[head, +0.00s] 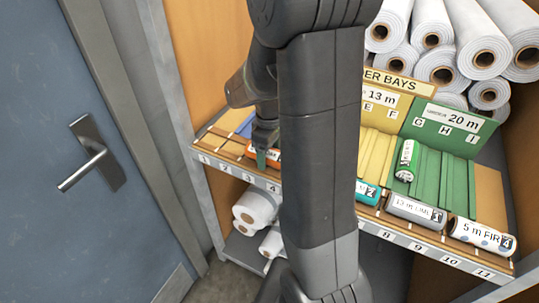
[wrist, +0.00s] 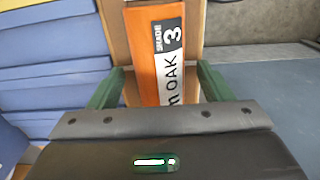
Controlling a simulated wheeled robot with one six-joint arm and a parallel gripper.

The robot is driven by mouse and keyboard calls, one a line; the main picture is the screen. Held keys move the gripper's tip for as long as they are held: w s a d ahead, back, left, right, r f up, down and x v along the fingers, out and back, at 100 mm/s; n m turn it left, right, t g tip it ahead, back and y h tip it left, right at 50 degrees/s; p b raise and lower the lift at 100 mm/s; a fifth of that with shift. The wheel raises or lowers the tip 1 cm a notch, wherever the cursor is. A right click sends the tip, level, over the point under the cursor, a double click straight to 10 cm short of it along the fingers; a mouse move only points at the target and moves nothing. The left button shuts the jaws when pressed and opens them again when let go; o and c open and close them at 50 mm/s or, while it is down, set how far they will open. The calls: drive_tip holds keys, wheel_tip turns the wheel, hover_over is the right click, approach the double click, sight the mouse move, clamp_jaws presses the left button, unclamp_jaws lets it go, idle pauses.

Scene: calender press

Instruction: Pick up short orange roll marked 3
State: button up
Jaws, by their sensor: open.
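The short orange roll (wrist: 147,55) lies in a wooden bay. Its label reads "SHADE 3" and "OAK" in the wrist view. In the head view a part of the orange roll (head: 251,150) shows at the left of the shelf, largely covered by my arm. My gripper (wrist: 158,92) is open, with one green finger on each side of the roll's near end. In the head view my gripper (head: 264,152) is low over the shelf's left part. Whether the fingers touch the roll I cannot tell.
Blue slats (wrist: 50,70) lie left of the roll. Other labelled rolls lie on the shelf to the right: a grey one (head: 413,210), a white one (head: 480,234) and a green one (head: 405,160). White rolls (head: 482,52) are stacked above. A blue door (head: 60,200) stands at left.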

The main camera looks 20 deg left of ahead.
drive_tip(key=shift+c, duration=0.2)
drive_tip(key=c, duration=1.1)
drive_tip(key=shift+o, duration=0.2)
